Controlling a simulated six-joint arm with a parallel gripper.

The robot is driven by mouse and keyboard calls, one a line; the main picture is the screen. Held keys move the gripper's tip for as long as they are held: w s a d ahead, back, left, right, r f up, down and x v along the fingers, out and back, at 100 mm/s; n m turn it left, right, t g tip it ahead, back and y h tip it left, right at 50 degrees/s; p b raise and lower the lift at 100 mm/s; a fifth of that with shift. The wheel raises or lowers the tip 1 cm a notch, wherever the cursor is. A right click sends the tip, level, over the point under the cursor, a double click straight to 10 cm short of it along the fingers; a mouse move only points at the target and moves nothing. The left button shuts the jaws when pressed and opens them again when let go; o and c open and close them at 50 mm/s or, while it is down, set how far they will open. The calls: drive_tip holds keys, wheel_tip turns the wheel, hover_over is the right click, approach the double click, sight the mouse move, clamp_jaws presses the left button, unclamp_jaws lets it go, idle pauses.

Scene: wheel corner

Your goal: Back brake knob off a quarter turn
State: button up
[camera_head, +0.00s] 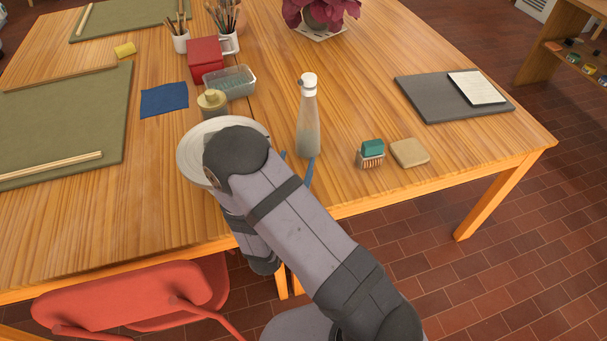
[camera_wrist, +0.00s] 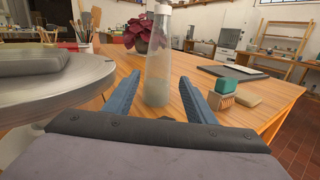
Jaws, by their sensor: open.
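The brake knob cannot be made out for certain in either view. A round pale wheel head (camera_head: 190,155) sits at the table's front edge, partly covered by my arm. In the wrist view the wheel head (camera_wrist: 85,78) fills the left side, with a grey-green slab on top. My gripper (camera_wrist: 159,77) is open, its two blue fingers apart and nothing seen held between them. In the head view my gripper (camera_head: 297,168) shows only as blue fingertips past my arm, right of the wheel head. A small dark shape low between the fingers is too unclear to name.
A clear bottle (camera_head: 308,125) with a white cap stands beyond my fingers. A green-topped brush (camera_head: 371,153) and a tan sponge (camera_head: 409,152) lie to the right. A jar (camera_head: 212,103) stands behind the wheel head. A red chair (camera_head: 130,298) is in front.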

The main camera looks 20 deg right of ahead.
drive_tip(key=s+f, duration=0.1)
drive_tip(key=f, duration=0.1)
drive_tip(key=s+a+f+g+h, duration=0.1)
drive_tip(key=s+f, duration=0.1)
drive_tip(key=s+a+f+m+h+b, duration=0.1)
drive_tip(key=s+f, duration=0.1)
drive_tip(key=shift+s+a+g, duration=0.1)
drive_tip(key=shift+s+g, duration=0.05)
drive_tip(key=shift+g, duration=0.25)
drive_tip(key=shift+p+x, duration=0.85)
drive_tip(key=shift+x, duration=2.85)
drive_tip(key=shift+r, duration=0.1)
drive_tip(key=c, duration=1)
